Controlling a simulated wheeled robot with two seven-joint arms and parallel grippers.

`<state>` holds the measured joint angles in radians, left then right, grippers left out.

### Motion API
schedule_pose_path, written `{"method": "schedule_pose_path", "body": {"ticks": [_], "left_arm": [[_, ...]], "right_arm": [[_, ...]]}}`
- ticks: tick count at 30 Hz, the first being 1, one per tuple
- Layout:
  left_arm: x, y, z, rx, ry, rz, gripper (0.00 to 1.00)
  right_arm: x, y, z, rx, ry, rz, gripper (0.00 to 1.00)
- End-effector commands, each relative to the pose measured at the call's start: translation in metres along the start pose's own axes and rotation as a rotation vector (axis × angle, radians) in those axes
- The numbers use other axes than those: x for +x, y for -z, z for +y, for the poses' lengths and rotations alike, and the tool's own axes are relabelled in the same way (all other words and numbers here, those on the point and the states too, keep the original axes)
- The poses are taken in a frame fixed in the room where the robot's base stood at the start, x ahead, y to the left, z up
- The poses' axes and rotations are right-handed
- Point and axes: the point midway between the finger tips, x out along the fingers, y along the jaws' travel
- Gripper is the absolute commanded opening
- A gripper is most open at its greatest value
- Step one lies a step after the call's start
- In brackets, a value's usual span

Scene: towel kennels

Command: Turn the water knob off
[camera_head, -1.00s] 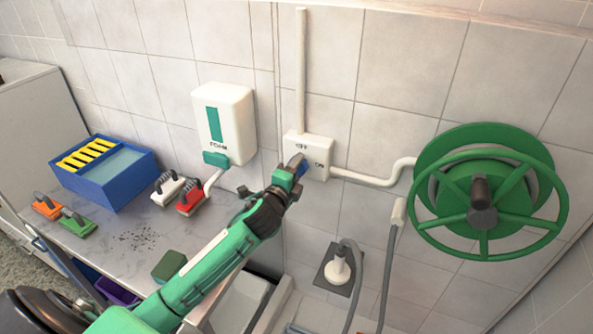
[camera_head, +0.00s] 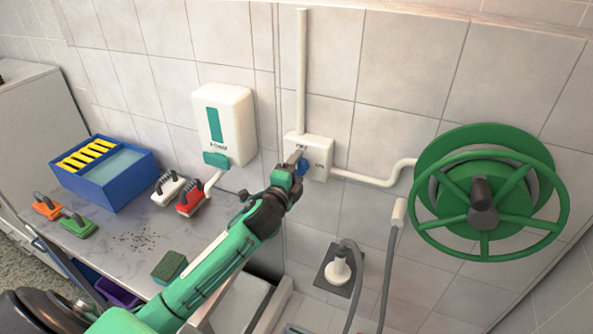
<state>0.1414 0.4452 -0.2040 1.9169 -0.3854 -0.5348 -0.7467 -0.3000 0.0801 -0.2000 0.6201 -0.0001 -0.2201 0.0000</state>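The water control is a white wall box (camera_head: 319,153) with OFF lettering near its top and ON lettering on its right. Its blue knob (camera_head: 301,168) shows in part at the lower left of the box. My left gripper (camera_head: 297,163) is at the knob, with a grey finger reaching up over the box's left side toward the OFF lettering. The gripper hides part of the knob, and I cannot tell whether the fingers are closed on it. My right gripper is out of view.
A green hose reel (camera_head: 483,205) is on the wall at the right. A white foam dispenser (camera_head: 224,124) hangs left of the box. The counter (camera_head: 130,222) holds a blue bin (camera_head: 103,185), several brushes and a sponge (camera_head: 169,266). White pipes join the box.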

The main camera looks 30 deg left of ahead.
Motion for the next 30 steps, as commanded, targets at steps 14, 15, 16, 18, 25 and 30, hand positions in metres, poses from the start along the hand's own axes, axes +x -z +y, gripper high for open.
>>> {"method": "schedule_pose_path", "body": {"ticks": [14, 15, 16, 18, 25, 30], "left_arm": [[-0.029, 0.000, 0.004, 0.002, 0.000, 0.001, 0.70], [-0.037, 0.000, 0.004, 0.002, 0.001, 0.002, 0.70], [-0.044, 0.000, 0.004, 0.002, 0.000, 0.002, 0.70], [-0.058, 0.000, 0.005, 0.002, 0.000, 0.002, 0.70], [-0.104, 0.000, 0.004, 0.001, -0.002, 0.001, 0.70], [-0.127, -0.001, 0.003, 0.001, -0.001, 0.000, 0.70]], "right_arm": [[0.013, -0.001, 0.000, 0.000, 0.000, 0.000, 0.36], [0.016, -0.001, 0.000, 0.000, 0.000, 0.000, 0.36], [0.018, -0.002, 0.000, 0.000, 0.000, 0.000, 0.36], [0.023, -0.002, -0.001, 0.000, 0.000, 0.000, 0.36], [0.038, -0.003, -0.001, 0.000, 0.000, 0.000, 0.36], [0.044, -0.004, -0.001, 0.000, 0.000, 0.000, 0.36]]}}
